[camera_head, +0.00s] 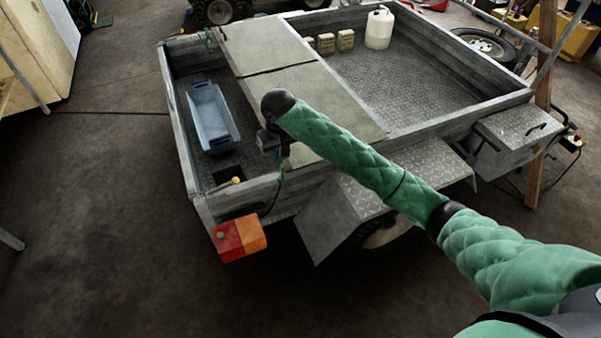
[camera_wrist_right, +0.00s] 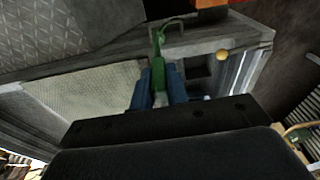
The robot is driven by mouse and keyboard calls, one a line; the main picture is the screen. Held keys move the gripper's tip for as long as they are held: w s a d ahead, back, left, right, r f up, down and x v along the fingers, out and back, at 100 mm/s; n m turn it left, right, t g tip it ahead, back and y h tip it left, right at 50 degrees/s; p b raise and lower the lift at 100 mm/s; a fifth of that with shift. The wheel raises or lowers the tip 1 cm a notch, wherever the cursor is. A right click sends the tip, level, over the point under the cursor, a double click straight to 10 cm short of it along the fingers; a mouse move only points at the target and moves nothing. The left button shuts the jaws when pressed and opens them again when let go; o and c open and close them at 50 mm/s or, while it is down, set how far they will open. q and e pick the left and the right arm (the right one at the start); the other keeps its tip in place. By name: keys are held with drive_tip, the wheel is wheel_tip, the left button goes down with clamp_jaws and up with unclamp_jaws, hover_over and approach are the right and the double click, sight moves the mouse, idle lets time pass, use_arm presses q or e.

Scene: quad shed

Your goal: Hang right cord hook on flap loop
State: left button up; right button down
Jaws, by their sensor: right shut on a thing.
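My right gripper (camera_head: 277,152) is above the near side wall of the trailer. In the right wrist view its blue fingers (camera_wrist_right: 162,88) are shut on the green cord hook (camera_wrist_right: 158,72). The hook's thin curved end reaches up toward the trailer wall; I cannot tell whether it touches anything. In the head view a green cord (camera_head: 277,190) hangs from the gripper over the outside of the wall. I cannot make out the flap loop clearly. Another green cord piece (camera_head: 207,40) shows at the far side wall. My left gripper is not in view.
Grey panels (camera_head: 262,47) lie across the trailer beside my forearm. A blue tray (camera_head: 207,118) sits in the trailer bed. A yellow knob (camera_head: 236,181) and an orange-red tail light (camera_head: 238,238) are at the near corner. A mudguard (camera_head: 345,205) juts out below the wall.

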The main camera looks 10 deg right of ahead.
drive_tip(key=w+a+r+m, duration=0.2)
drive_tip(key=w+a+r, duration=0.2)
drive_tip(key=w+a, duration=0.4)
drive_tip(key=w+a+r+m, duration=0.1)
drive_tip(key=w+a+r, duration=0.3)
drive_tip(key=w+a, duration=0.4)
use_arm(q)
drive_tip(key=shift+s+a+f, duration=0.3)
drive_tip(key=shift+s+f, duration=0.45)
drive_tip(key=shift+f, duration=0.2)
use_arm(e)
drive_tip(key=w+d+f+m+g+h, duration=0.1)
drive_tip(key=w+d+f+m, duration=0.1)
drive_tip(key=f+m, duration=1.2)
drive_tip(key=shift+w+d+m+h, duration=0.15)
drive_tip(key=shift+w+m+h, duration=0.25)
drive_tip(key=shift+w+m, duration=0.25)
drive_tip(key=shift+s+f, duration=0.1)
drive_tip(key=shift+f, duration=0.05)
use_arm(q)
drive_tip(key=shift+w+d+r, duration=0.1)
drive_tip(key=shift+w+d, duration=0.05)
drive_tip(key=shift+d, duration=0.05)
use_arm(e)
drive_tip(key=shift+d+f, duration=0.1)
drive_tip(key=shift+d, duration=0.05)
